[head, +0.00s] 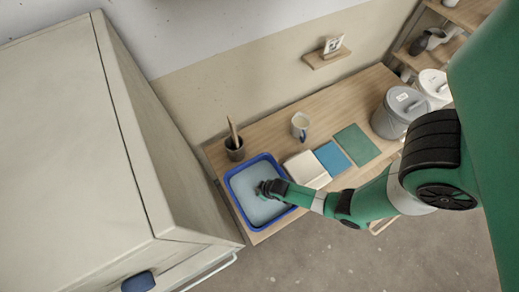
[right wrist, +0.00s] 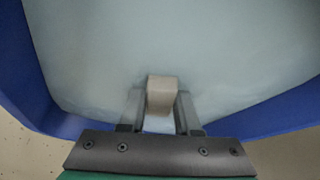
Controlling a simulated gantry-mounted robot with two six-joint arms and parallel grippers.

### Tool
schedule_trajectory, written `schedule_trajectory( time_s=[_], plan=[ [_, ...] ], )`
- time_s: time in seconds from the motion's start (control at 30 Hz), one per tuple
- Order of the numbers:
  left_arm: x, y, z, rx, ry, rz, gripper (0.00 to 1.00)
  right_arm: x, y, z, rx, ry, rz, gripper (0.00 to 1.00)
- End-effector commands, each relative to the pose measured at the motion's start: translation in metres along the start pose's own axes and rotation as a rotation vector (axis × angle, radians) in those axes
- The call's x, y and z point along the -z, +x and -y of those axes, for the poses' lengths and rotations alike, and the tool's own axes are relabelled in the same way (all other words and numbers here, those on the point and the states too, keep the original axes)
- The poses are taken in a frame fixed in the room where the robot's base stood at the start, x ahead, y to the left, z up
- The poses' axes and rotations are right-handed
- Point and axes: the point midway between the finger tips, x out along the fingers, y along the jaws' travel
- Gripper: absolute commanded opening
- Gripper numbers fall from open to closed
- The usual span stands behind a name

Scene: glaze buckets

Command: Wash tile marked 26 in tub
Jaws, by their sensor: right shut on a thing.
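The blue tub (head: 234,199) stands at the left end of the wooden table and holds pale, cloudy water (head: 252,207). My right gripper (head: 268,188) is inside the tub, low over the water. In the right wrist view my right gripper (right wrist: 160,108) is shut on a small pale beige tile (right wrist: 162,92) at the water's surface. Its lower part is hard to make out, and no number shows on it. The tub's blue wall (right wrist: 45,115) shows at both sides there. My left gripper is not in view.
Lidded buckets (head: 392,120) stand right. A large cabinet (head: 75,130) fills the left.

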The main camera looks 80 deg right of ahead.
Motion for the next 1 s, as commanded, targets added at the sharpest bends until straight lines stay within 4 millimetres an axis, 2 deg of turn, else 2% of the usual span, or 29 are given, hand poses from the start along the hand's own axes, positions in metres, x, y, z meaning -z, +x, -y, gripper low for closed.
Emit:
schedule_trajectory(
  time_s=[0.13,0.43,0.8,1.0],
  plan=[
    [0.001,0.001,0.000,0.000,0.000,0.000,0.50,-0.003,-0.002,0.009,0.001,-0.003,-0.001,0.00],
    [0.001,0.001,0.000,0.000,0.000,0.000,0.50,-0.004,-0.002,0.011,0.000,0.001,-0.002,0.00],
    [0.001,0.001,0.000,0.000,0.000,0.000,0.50,0.004,0.001,-0.009,-0.001,0.004,-0.002,0.00],
    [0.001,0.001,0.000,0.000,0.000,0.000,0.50,0.005,0.002,-0.012,0.000,0.001,-0.002,0.00]
  ],
)
